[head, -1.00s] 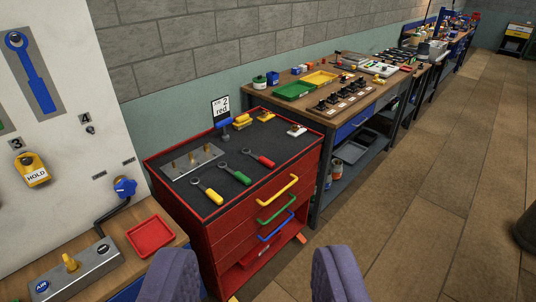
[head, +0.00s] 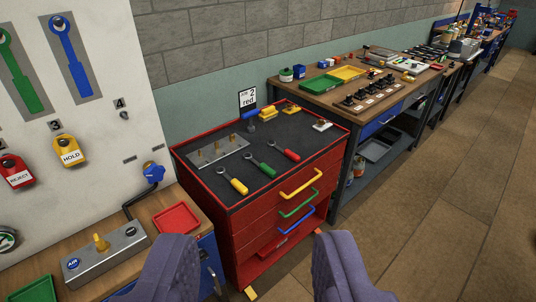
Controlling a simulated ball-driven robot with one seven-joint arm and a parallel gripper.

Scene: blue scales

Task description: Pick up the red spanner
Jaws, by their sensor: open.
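The red spanner (head: 284,150), with a red handle and a dark metal head, lies on the black top of the red tool cabinet (head: 240,228). A green spanner (head: 261,166) and a yellow spanner (head: 233,181) lie to its left in a slanting row. My gripper (head: 255,275) is open and empty. Its two purple-grey fingers stand at the bottom of the view, in front of the cabinet and well apart from the spanners.
A metal block with pegs (head: 218,150) sits behind the spanners. A card reading "2 red" (head: 248,98) stands at the cabinet's back. A workbench with a red tray (head: 177,218) is at left. Another bench (head: 340,110) adjoins at right. The floor at right is clear.

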